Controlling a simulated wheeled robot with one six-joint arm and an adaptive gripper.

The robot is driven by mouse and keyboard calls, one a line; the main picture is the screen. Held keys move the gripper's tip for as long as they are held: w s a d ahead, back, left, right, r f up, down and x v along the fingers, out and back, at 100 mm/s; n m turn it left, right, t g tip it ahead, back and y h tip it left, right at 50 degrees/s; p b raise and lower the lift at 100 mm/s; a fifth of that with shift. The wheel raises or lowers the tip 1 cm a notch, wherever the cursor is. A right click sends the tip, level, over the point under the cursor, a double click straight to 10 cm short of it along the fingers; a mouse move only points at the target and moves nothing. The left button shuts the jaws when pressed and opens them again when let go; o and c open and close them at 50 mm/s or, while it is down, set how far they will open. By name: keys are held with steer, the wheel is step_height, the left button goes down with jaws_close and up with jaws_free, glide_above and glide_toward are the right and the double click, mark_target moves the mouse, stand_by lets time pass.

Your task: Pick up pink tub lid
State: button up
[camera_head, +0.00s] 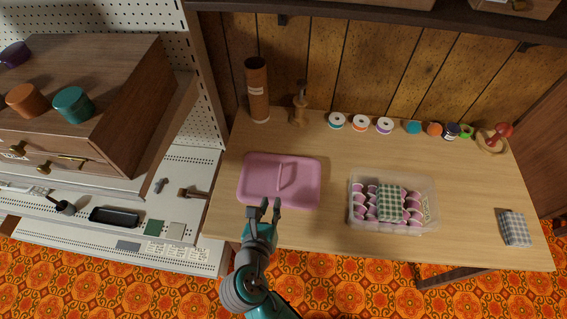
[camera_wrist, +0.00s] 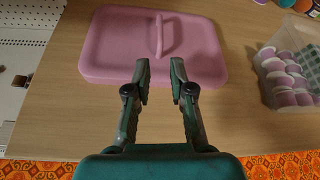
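The pink tub lid (camera_head: 258,181) lies flat on the wooden table, left of its middle, with a raised bar handle across its centre. It also fills the upper middle of the wrist view (camera_wrist: 110,45), where the handle stands beyond my fingertips. My gripper (camera_head: 264,205) is at the lid's front edge in the head view. Its fingers are open with nothing between them (camera_wrist: 160,70). The fingertips overlap the lid's near edge in the wrist view. I cannot tell how high they are above it.
A clear tub (camera_head: 350,213) of pink-and-white spools with green checked cloth stands right of the lid. A brown cylinder (camera_head: 257,90), a wooden stand (camera_head: 299,105) and several thread spools (camera_head: 360,122) line the back. A checked cloth (camera_head: 514,228) lies far right. Bare table separates lid and tub.

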mark_target(279, 177)
steer(key=x, duration=0.7)
steer(key=r+x, duration=0.1)
steer(key=x, duration=0.3)
steer(key=shift+w+f, duration=0.2)
steer(key=shift+w, duration=0.3)
jaws_close()
